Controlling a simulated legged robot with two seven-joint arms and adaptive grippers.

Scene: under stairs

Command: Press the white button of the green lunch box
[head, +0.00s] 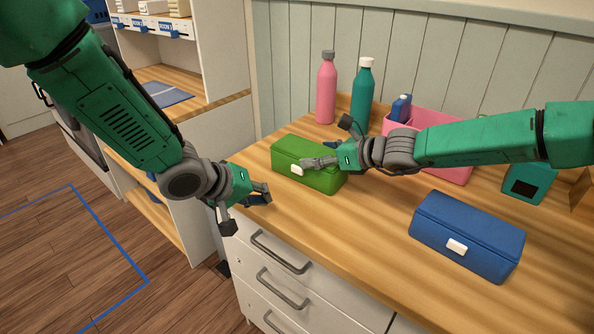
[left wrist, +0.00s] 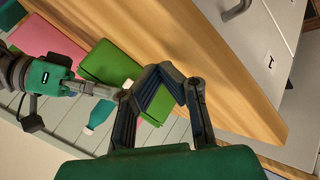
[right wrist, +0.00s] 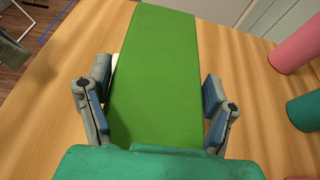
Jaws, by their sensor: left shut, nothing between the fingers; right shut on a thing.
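The green lunch box (head: 318,181) sits shut on the wooden counter. Its white button (head: 297,170) is on the front face. My right gripper (head: 325,152) is over the box, one finger on the front beside the button and the other towards the back. In the right wrist view the fingers flank the green lid (right wrist: 155,75), and a sliver of the white button (right wrist: 115,62) shows behind the left finger. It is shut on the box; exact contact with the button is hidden. My left gripper (head: 266,194) is shut and empty by the counter's front edge, left of the box.
A blue lunch box (head: 475,225) with a white button lies to the right on the counter. A pink bottle (head: 326,90), a teal bottle (head: 362,90) and a pink container (head: 458,173) stand behind. Drawers with handles (head: 280,250) are below the counter edge.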

